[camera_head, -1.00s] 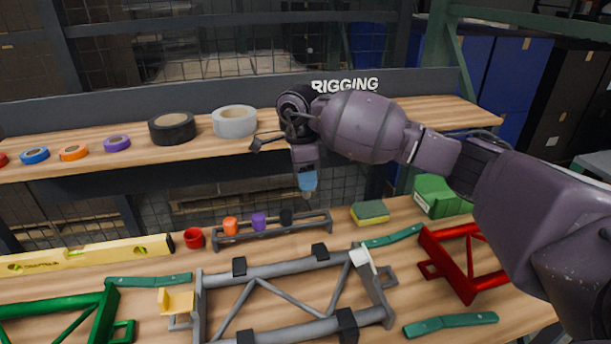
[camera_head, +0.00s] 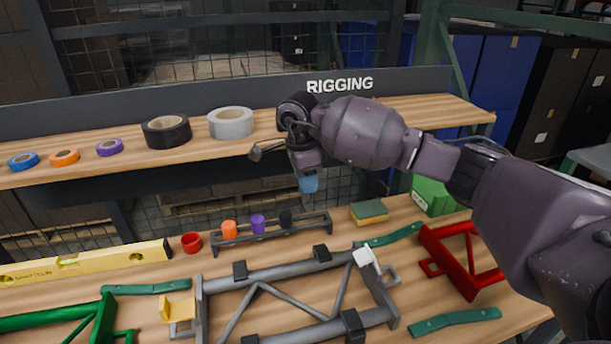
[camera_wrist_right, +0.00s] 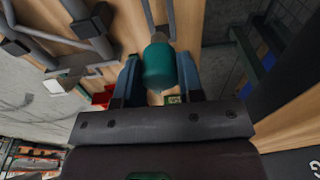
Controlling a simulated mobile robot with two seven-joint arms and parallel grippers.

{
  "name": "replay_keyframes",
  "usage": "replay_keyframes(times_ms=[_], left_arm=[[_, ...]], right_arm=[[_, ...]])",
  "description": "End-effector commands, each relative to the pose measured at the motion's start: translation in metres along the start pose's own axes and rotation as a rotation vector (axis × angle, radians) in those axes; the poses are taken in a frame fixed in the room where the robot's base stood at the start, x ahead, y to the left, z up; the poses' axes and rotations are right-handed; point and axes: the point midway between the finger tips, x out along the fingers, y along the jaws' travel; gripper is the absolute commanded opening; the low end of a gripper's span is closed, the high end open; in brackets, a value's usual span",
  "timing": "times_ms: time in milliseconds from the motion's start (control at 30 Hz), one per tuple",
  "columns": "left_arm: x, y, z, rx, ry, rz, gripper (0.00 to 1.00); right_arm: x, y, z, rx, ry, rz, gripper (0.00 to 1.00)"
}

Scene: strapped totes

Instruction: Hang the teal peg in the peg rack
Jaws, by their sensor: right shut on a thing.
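The teal peg (camera_wrist_right: 158,68) is between the two blue fingers of my right gripper (camera_wrist_right: 157,58) in the right wrist view; the gripper is shut on it. In the head view my right gripper (camera_head: 308,185) points down and hangs above and slightly right of the grey peg rack's middle, apart from it. I cannot clearly tell the peg from the blue fingers there. The peg rack (camera_head: 300,232) lies on the bench and holds an orange peg (camera_head: 229,229), a purple peg (camera_head: 258,223) and a black peg (camera_head: 285,218). My left gripper is not in view.
A red cup (camera_head: 191,242) stands left of the rack, and a sponge (camera_head: 369,212) lies right of it. A grey frame (camera_head: 290,267) with black clamps lies in front. The shelf (camera_head: 215,150) with tape rolls is behind and above the rack.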

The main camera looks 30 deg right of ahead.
Motion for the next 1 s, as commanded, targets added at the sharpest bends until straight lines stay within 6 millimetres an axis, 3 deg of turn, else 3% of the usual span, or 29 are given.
replay_keyframes(times_ms=[1000], left_arm=[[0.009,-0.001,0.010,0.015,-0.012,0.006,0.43]], right_arm=[[0.051,0.000,0.005,0.000,0.001,0.003,0.06]])
